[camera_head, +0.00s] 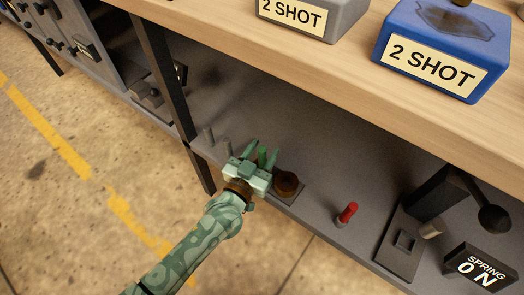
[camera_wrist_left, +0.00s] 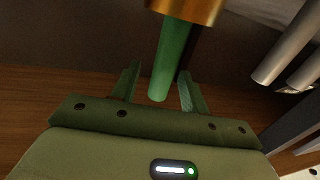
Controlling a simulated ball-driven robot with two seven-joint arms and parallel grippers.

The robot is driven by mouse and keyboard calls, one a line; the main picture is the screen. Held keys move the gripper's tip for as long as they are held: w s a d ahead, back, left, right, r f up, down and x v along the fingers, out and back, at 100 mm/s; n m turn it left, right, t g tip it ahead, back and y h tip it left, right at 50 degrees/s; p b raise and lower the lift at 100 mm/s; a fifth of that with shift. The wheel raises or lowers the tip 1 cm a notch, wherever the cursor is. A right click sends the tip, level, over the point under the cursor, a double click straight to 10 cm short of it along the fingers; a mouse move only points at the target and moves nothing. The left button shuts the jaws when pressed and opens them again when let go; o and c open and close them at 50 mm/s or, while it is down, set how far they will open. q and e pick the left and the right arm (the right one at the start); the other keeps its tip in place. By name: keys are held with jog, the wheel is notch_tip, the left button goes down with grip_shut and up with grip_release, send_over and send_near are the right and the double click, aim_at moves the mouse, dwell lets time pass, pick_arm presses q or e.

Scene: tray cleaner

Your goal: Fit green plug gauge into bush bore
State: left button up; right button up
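The green plug gauge (camera_head: 262,156) shows between the two fingers of my left gripper (camera_head: 261,154) in the head view. In the left wrist view the green plug (camera_wrist_left: 170,62) reaches between the finger tips of the gripper (camera_wrist_left: 158,80), with visible gaps at its sides, so the fingers look open around it. A copper-brown bush (camera_head: 286,183) sits on a dark plate just right of the gripper. A copper-coloured round part (camera_wrist_left: 188,8) shows at the plug's far end in the wrist view; I cannot tell whether they touch. My right gripper is out of view.
Grey pins (camera_head: 227,147) stand left of the gripper on the grey shelf (camera_head: 240,105). A red-topped piece (camera_head: 347,213) stands to the right. A dark lever device (camera_head: 437,207) and a "SPRING 0 N" block (camera_head: 478,268) are further right. The wooden bench top (camera_head: 335,62) overhangs the shelf.

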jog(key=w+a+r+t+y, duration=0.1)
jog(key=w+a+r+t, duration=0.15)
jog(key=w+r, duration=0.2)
pick_arm(q)
jog(key=p+v, duration=0.2)
jog(key=v, duration=0.2)
jog(key=shift+s+a+r+p, duration=0.25)
jog(key=shift+s+r+p, duration=0.05)
jog(key=shift+r+p, duration=0.1)
jog(key=p+v, duration=0.4)
jog(key=v, duration=0.7)
jog(key=shift+s+f, duration=0.35)
jog(key=shift+f, duration=0.05)
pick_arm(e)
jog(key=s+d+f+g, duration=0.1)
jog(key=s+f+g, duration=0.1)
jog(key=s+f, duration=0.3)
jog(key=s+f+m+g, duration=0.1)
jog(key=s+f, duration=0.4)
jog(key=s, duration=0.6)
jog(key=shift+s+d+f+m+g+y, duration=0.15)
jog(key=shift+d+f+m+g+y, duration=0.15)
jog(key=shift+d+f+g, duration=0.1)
